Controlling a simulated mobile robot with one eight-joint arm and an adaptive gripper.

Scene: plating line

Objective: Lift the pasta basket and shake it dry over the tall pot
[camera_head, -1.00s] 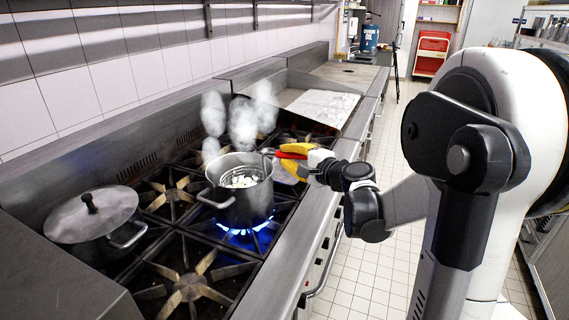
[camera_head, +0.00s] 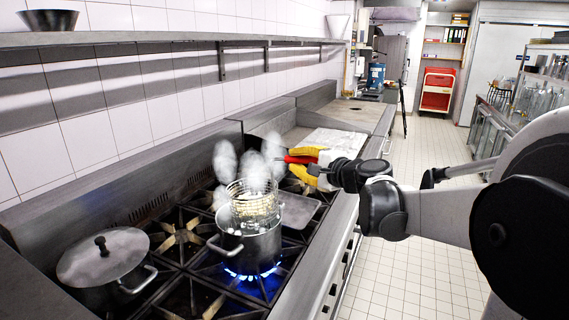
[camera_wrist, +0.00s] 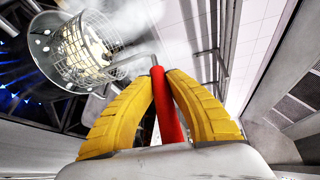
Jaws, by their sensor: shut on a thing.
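The wire pasta basket (camera_head: 254,203) hangs upright over the tall pot (camera_head: 246,246), its lower part at or just inside the pot's rim. Pale pasta shows inside it, and it also shows in the wrist view (camera_wrist: 86,50). My gripper (camera_head: 300,162) has yellow fingers shut on the basket's red handle (camera_wrist: 165,105). The handle runs up between the fingers in the wrist view. The tall pot stands on a burner with a lit blue flame. Steam covers part of the basket's top, and how far its bottom clears the pot cannot be told.
A lidded pot (camera_head: 105,268) stands on the front left burner. A flat tray (camera_head: 299,210) lies behind the tall pot, and a griddle (camera_head: 335,142) lies beyond. A wall shelf (camera_head: 180,39) holding a bowl (camera_head: 48,19) runs above the range.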

